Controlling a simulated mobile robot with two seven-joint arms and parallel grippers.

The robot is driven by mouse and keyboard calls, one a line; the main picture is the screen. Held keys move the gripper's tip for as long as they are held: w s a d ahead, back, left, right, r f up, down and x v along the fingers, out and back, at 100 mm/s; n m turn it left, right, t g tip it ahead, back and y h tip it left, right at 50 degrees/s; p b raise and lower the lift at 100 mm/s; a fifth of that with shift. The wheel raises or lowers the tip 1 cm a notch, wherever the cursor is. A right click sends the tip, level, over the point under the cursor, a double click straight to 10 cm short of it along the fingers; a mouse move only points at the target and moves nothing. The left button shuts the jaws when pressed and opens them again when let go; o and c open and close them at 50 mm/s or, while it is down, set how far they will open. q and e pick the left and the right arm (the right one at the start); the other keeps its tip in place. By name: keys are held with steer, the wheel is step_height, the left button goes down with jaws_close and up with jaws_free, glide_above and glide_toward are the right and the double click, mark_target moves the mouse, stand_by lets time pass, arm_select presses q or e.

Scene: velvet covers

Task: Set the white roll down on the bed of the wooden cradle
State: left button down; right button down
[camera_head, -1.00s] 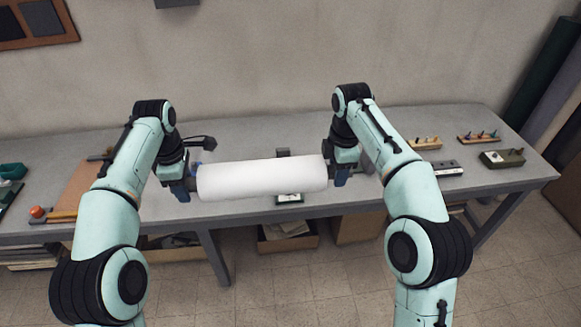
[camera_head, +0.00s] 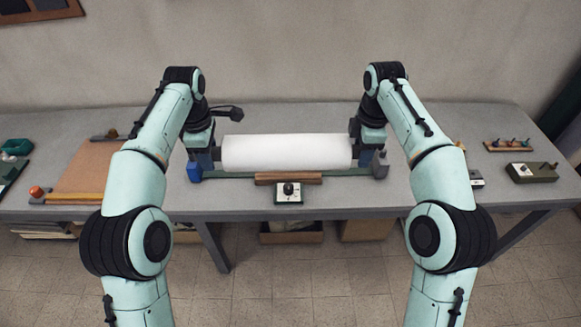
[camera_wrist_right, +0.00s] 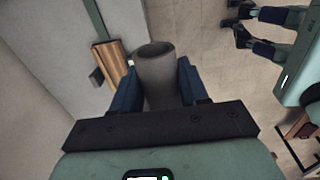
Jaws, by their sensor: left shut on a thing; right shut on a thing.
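The white roll (camera_head: 287,153) hangs level between my two grippers in the head view, over the back of the table. The wooden cradle (camera_head: 288,179) is a low brown block just below and in front of the roll's middle; the roll hides its rear part. I cannot tell whether they touch. My left gripper (camera_head: 207,157) is shut on the roll's left end. My right gripper (camera_head: 362,150) is shut on its right end. In the right wrist view a grey hollow tube end (camera_wrist_right: 155,75) sits between the blue fingers, with the cradle (camera_wrist_right: 118,75) beyond.
A small box with a black knob (camera_head: 289,192) stands before the cradle.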

arm_select(q)
steer(key=shift+w+d, duration=0.3)
steer(key=shift+w, duration=0.05)
arm_select(e)
steer(key=shift+w+d+r, duration=0.1)
steer(key=shift+w+d, duration=0.15)
steer(key=shift+w, duration=0.15)
arm_select(q)
steer(key=shift+r, duration=0.1)
arm_select(e)
steer(key=shift+s, duration=0.1)
arm_select(q)
steer(key=shift+s, duration=0.1)
